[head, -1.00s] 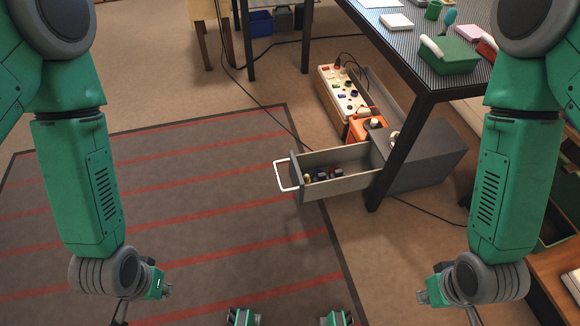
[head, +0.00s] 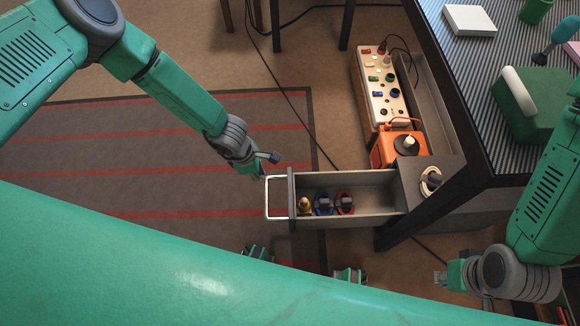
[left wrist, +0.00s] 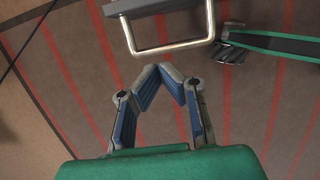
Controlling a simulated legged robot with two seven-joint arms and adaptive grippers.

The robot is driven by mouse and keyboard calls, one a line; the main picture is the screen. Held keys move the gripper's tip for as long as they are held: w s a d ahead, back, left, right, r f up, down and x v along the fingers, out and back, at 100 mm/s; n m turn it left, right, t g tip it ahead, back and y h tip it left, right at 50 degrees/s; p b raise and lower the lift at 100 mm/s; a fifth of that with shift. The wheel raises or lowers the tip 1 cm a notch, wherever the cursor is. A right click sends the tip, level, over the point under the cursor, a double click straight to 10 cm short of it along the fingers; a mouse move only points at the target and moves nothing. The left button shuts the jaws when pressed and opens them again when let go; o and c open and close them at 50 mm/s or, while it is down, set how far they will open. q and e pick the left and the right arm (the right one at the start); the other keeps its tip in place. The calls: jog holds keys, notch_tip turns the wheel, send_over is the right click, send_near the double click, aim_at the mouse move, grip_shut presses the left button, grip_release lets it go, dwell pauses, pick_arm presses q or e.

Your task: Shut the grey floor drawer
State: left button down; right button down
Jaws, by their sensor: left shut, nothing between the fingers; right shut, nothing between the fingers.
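The grey floor drawer (head: 375,200) is pulled out to the left from its low grey cabinet (head: 460,172) under the table. Its pale handle (head: 268,198) stands out from the front panel. The handle also shows at the top of the left wrist view (left wrist: 170,48). My left gripper (head: 257,172) is shut and empty, close to the handle's far end. In the left wrist view its fingertips (left wrist: 168,68) meet just below the handle bar; I cannot tell whether they touch it. My right gripper (head: 440,279) is shut and empty at the lower right, apart from the drawer.
A gold item (head: 304,206), a blue-ringed item (head: 324,203) and a red-ringed item (head: 345,202) lie in the drawer. A dark table leg (head: 420,215) stands by the cabinet. An orange box (head: 395,150) and a switch panel (head: 384,85) stand behind.

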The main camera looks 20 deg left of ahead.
pick_arm(q)
jog(key=b+x, duration=0.1)
jog(key=x, duration=0.2)
jog(key=a+b+x, duration=0.1)
jog(key=x, duration=0.1)
jog(key=shift+d+f+b, duration=0.1)
jog(key=shift+f+b, duration=0.2)
jog(key=shift+f, duration=0.05)
jog(key=w+d+f+b, duration=0.1)
jog(key=d+f+b, duration=0.2)
jog(key=d+f, duration=0.1)
jog(key=shift+w+d+b, duration=0.25)
jog(key=shift+d+b, duration=0.1)
jog(key=shift+d, duration=0.35)
jog(key=shift+a, duration=0.1)
